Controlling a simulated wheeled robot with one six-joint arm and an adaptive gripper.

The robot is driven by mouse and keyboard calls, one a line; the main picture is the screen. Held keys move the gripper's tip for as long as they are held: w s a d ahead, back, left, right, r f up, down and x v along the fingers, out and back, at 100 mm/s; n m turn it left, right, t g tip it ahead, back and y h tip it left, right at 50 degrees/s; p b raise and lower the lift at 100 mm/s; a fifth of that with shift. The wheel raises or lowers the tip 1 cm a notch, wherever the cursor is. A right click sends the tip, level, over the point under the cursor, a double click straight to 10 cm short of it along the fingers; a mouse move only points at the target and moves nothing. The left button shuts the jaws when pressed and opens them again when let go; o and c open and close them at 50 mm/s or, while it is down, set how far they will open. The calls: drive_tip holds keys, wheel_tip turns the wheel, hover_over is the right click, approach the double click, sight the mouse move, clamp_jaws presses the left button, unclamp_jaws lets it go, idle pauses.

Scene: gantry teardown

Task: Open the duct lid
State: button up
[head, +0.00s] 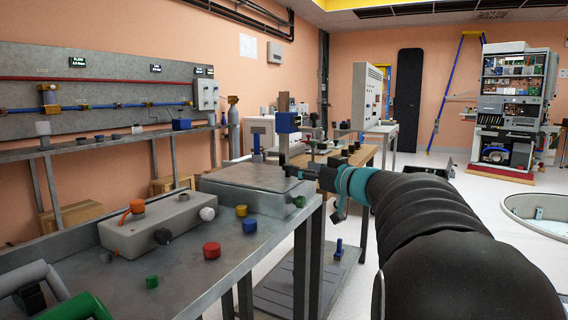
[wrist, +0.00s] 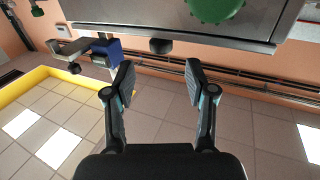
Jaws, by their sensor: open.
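A low grey metal box with a flat lid (head: 255,174), which looks like the duct, sits at the far end of the steel bench. A green knob (head: 299,201) shows at its right end. In the wrist view a grey metal face (wrist: 130,12) fills the top, with a large green knob (wrist: 217,8) and a small dark knob (wrist: 160,46) at its edge. My gripper (head: 290,171) is beside the box's right far corner. In the wrist view my gripper (wrist: 159,72) is open and empty, its fingers apart on either side of the dark knob's line. Contact is not visible.
A grey box with an orange handle (head: 165,225) and loose red (head: 212,250), blue (head: 250,225) and green knobs stand on the near bench. A blue block on a post (head: 288,122) rises behind my gripper. Floor to the right is clear up to a round pit (head: 535,210).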

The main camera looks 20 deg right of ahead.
drive_tip(key=p+x, duration=0.1)
drive_tip(key=x, duration=0.5)
drive_tip(key=shift+w+a, duration=0.2)
drive_tip(key=shift+w, duration=0.15)
clamp_jaws()
